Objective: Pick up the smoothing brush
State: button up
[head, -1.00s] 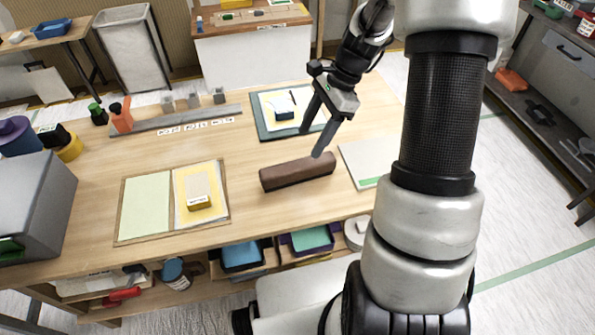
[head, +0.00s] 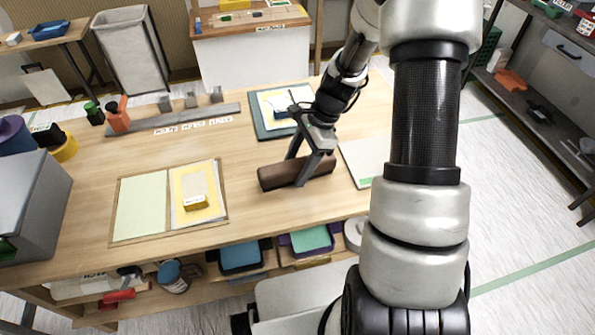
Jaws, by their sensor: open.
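A long dark-brown block (head: 270,178), which looks like the smoothing brush, lies on the wooden worktable (head: 255,210) near its front middle. My gripper (head: 296,172) points down over it with its two fingers spread. One finger shows in front of the block's near face and the other goes down at its far side, so the jaws straddle it. The far fingertip is hidden behind the block. I cannot tell whether either finger touches it.
A dark teal mat (head: 262,128) lies behind, a pale board (head: 356,160) to the right. A grey box (head: 35,205) stands at the left edge. Bare wood surrounds the block.

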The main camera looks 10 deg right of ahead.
aim_at(298, 163)
jog(key=c, duration=1.3)
notch_tip(298, 163, up, 10)
jog(key=shift+r+p, duration=0.1)
jog(key=shift+p, duration=0.85)
